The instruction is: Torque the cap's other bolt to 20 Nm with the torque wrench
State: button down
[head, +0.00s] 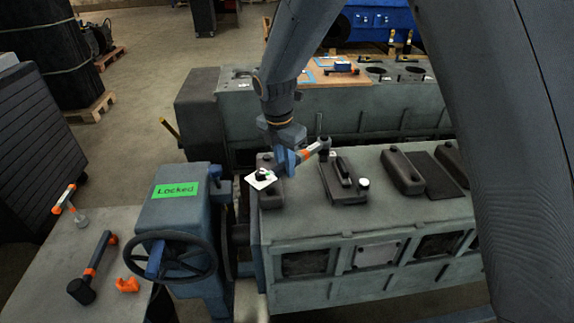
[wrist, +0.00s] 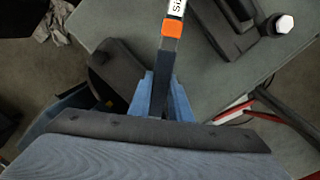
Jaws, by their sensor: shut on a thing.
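My gripper (head: 288,160) is shut on the torque wrench (head: 310,151), above the near engine block in the head view. The wrench has a dark handle, an orange band and a white label. Its dark head (head: 324,143) is over the far left end of a dark bearing cap (head: 341,185); whether it touches a bolt there I cannot tell. A pale bolt head (head: 364,183) shows at the cap's right side. In the wrist view the wrench (wrist: 165,60) runs up between my blue fingers (wrist: 161,95) and out of the frame. A pale hex bolt head (wrist: 284,23) shows at upper right.
A dark cap (head: 271,196) with a white-and-green marker is left of the wrench. A stand (head: 185,215) with a green "Locked" sign and handwheel (head: 165,257) is at left. A bench (head: 50,245) holds another tool (head: 92,268) with an orange band. More dark caps (head: 402,172) lie right.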

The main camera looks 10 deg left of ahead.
jog(key=shift+s+d+p, duration=0.3)
jog(key=shift+s+d, duration=0.05)
jog(key=shift+d, duration=0.05)
jog(key=shift+r, duration=0.1)
jog(key=shift+r+p, duration=1.35)
jog(key=shift+r, duration=0.35)
jog(key=shift+r, duration=0.1)
notch_tip(320, 180, up, 6)
jog(key=p, duration=0.4)
jog(key=shift+w, duration=0.1)
